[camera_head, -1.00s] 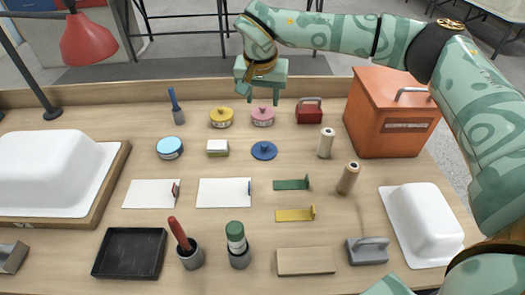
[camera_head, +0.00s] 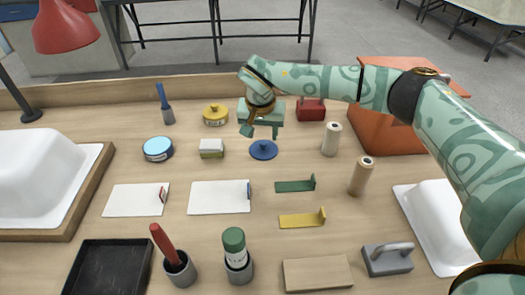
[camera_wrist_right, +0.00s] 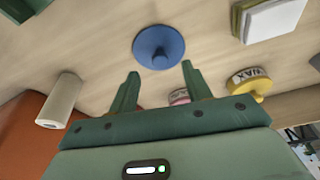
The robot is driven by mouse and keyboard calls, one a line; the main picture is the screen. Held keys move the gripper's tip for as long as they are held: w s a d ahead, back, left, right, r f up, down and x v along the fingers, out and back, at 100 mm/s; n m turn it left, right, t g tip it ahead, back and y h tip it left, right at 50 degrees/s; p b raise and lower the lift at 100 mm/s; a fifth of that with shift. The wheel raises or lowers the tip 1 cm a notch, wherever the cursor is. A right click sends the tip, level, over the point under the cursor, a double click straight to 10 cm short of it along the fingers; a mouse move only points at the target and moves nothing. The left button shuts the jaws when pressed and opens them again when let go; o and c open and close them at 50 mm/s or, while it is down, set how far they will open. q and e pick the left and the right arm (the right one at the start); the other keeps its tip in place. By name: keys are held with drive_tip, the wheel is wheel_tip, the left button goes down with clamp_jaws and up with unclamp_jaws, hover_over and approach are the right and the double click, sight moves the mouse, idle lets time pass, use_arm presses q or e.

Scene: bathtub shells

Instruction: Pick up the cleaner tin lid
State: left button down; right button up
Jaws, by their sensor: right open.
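The blue lid (camera_head: 263,150), a flat disc with a central knob, lies on the table; I take it to be the cleaner tin lid. It also shows in the right wrist view (camera_wrist_right: 158,42), just beyond the fingertips and roughly centred between them. My right gripper (camera_head: 261,132) is open and empty, above the table just behind the lid, apart from it. An open-topped light blue tin (camera_head: 158,149) stands to the left. My left gripper is out of view.
The pink tin (camera_wrist_right: 179,97) is mostly hidden by my gripper. A white-topped block (camera_head: 211,148) sits left of the lid, a cream roll (camera_head: 331,139) right.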

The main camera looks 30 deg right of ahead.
sight(263, 143)
drive_tip(key=b+x, duration=0.2)
drive_tip(key=x, duration=0.2)
drive_tip(key=shift+d+f, duration=0.1)
drive_tip(key=shift+f, duration=0.2)
drive_tip(key=shift+w+d+f+b, duration=0.1)
drive_tip(key=shift+w+f+b, duration=0.2)
drive_tip(key=shift+b, duration=0.1)
drive_tip(key=shift+r, duration=0.2)
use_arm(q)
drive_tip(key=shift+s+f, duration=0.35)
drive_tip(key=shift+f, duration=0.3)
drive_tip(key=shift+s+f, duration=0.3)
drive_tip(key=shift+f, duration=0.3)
use_arm(e)
drive_tip(key=shift+s, duration=0.1)
clamp_jaws()
